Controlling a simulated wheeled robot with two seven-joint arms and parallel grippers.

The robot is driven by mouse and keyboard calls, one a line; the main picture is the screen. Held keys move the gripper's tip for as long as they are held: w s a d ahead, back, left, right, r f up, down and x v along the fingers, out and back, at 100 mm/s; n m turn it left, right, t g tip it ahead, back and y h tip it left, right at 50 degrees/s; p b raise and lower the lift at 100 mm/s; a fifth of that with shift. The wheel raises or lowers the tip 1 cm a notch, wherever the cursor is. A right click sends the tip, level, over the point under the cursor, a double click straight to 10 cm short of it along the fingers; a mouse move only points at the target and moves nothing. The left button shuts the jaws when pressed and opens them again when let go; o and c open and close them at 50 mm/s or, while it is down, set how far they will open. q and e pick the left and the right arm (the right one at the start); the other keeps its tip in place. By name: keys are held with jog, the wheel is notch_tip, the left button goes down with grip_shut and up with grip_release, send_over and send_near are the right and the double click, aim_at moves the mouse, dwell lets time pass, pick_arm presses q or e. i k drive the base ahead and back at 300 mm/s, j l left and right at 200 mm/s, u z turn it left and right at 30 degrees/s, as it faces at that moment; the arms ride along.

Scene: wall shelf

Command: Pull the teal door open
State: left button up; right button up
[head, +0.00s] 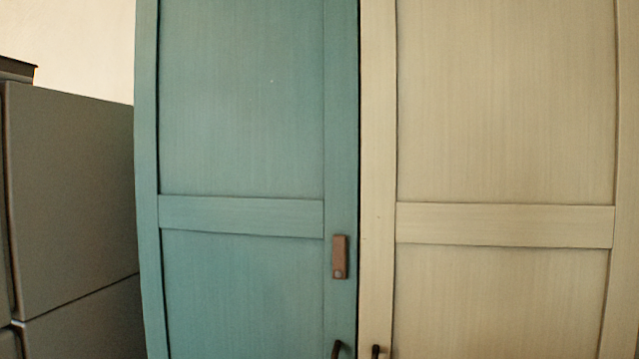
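The teal door (240,215) fills the left-centre of the head view. It is a panelled door and looks shut, its right edge meeting the cream door with a thin dark gap between them. A dark handle (337,349) sits low near its right edge, cut off by the bottom of the view. A small brown plate (339,257) with a round spot is fixed above that handle. Neither of my grippers is in view.
The cream door (505,224) stands to the right, looks shut, and has its own dark handle (376,351) close to the teal door's handle. A grey cabinet (70,200) stands to the left, with a dark object (17,69) on top. A pale wall shows behind.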

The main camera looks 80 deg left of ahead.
aim_at(246, 118)
jog(key=u, duration=3.2)
